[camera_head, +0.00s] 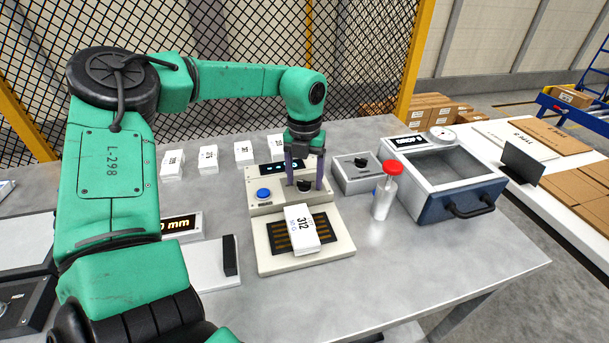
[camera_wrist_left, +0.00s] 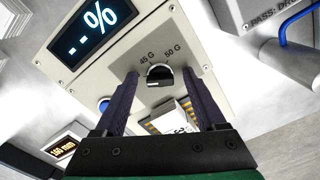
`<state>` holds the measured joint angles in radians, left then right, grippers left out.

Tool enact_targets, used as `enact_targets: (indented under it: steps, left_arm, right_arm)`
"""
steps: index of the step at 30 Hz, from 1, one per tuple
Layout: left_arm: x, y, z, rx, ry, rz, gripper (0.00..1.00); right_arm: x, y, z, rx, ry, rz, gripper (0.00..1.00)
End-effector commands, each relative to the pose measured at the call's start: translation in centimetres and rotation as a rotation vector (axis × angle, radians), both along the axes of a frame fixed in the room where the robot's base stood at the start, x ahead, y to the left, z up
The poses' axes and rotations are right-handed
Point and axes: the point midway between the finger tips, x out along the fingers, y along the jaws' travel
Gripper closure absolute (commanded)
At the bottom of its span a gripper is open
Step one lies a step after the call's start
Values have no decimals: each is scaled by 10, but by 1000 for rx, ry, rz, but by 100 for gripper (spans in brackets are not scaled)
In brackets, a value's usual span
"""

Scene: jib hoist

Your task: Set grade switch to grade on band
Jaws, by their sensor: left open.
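The grade switch is a black knob (camera_wrist_left: 160,74) on the face of a beige meter (camera_head: 268,205), with the marks 45 G and 50 G above it. In the wrist view its handle lies roughly crosswise; I cannot tell which mark it points to. My left gripper (camera_head: 304,178) is open, with its fingers pointing down at the meter. In the wrist view its two dark fingers stand on either side of the knob, with gaps. The meter's display (camera_wrist_left: 91,32) reads "--%". A white pack marked 312 (camera_head: 302,230) lies on the meter's striped plate.
A blue button (camera_head: 264,194) sits left of the knob. Several white packs (camera_head: 208,160) stand at the back left. The table's front right (camera_head: 440,265) is clear.

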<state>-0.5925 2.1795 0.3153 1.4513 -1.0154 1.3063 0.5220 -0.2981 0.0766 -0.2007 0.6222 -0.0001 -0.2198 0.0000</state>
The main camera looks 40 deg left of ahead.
Motion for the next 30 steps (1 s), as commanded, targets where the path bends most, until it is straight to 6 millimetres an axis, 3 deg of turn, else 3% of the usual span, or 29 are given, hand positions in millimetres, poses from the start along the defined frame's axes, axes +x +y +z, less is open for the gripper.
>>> enact_targets:
  steps: [1, 6, 20, 30]
  left_arm:
    - [0, 0, 0, 0, 0, 0, 35]
    - [0, 0, 0, 0, 0, 0, 100]
    - [0, 0, -1, 1, 0, -72, 100]
    - [1, -1, -1, 2, 0, -320, 100]
  right_arm:
    - [0, 1, 0, 2, 0, 0, 50]
    - [-1, 2, 0, 3, 2, 0, 50]
    - [-3, -2, -7, -3, 4, 1, 50]
    - [-3, -4, -22, -6, 6, 0, 50]
